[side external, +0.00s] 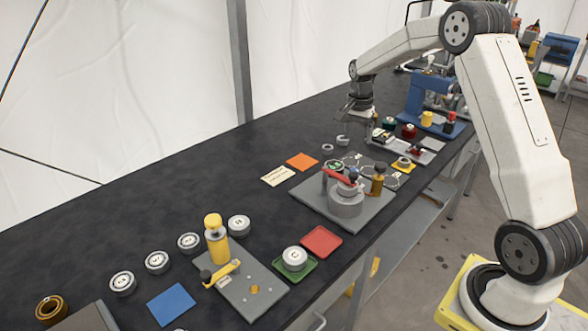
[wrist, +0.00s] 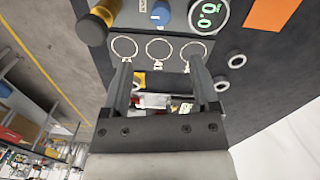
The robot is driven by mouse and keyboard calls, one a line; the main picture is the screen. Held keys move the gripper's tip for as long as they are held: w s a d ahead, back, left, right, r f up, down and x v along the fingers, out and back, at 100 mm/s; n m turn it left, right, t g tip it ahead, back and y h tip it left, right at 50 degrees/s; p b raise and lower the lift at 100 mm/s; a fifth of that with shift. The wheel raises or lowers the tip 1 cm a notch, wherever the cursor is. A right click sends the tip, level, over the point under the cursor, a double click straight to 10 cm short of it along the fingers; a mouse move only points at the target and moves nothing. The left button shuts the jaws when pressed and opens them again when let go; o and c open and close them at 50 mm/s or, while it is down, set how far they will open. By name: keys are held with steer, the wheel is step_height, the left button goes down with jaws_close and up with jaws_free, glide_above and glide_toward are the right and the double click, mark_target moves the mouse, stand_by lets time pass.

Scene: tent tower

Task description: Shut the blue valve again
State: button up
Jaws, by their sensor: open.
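The blue valve shows as a round blue knob (wrist: 162,14) with a pale mark, at the top of the wrist view. It sits on a grey plate (side external: 300,200), beside a gauge (wrist: 207,12) with green digits that seem to read 0.0. In the side view the blue knob (side external: 352,173) is small, behind a red lever (side external: 338,180) and grey cylinder. My gripper (wrist: 160,62) is open, with nothing between its fingers. In the side view my gripper (side external: 357,112) hangs above the table, beyond the plate and apart from the knob.
A brass-coloured cylinder (side external: 378,181) stands close to the knob. Several rings lie at the plate's far edge. A blue machine (side external: 432,95) and small parts stand farther back. The dark table (side external: 190,200) is clear at the left middle.

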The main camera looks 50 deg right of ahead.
mark_target(355, 169)
steer(key=shift+f, duration=1.65)
steer(key=shift+s+f, duration=0.15)
steer(key=shift+f, duration=3.7)
jaws_close()
